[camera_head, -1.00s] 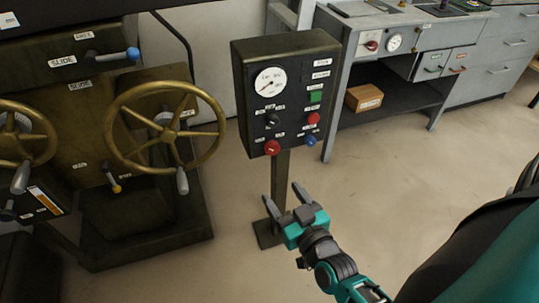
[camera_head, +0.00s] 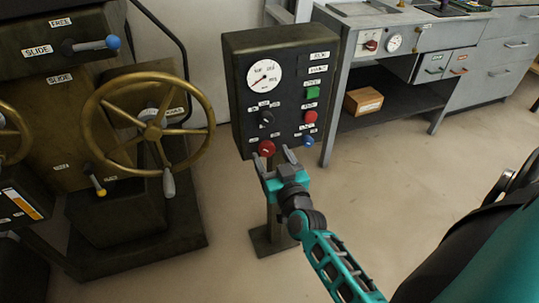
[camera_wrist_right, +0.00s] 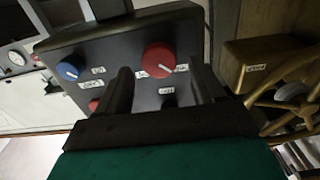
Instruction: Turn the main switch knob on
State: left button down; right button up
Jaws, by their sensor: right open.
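The dark control box (camera_head: 240,100) stands on a post, with a red knob (camera_head: 266,148) at its lower left. The red knob also shows in the right wrist view (camera_wrist_right: 158,60), with a white pointer line on its face. Its label is too small to read surely, so I cannot confirm it is the main switch. My right gripper (camera_head: 272,162) is open and empty, just below and in front of the red knob. In the right wrist view its two fingers (camera_wrist_right: 163,78) point toward the panel, with the knob between and beyond them. My left gripper is out of view.
A blue knob (camera_head: 308,141), a red button (camera_head: 310,116), a green button (camera_head: 313,92), a black knob (camera_head: 266,117) and a gauge (camera_head: 264,76) share the panel. A brass handwheel (camera_head: 102,83) stands close on the left. The floor at right is clear.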

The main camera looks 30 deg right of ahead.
jog(key=shift+x, duration=0.9)
jog(key=shift+w+d, duration=0.1)
jog(key=shift+w, duration=0.15)
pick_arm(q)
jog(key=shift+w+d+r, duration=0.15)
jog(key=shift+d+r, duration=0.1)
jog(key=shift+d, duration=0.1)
pick_arm(e)
jog(key=shift+c, duration=0.3)
jog(key=c, duration=1)
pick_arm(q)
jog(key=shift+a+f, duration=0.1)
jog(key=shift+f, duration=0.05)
pick_arm(e)
jog(key=shift+o, duration=0.2)
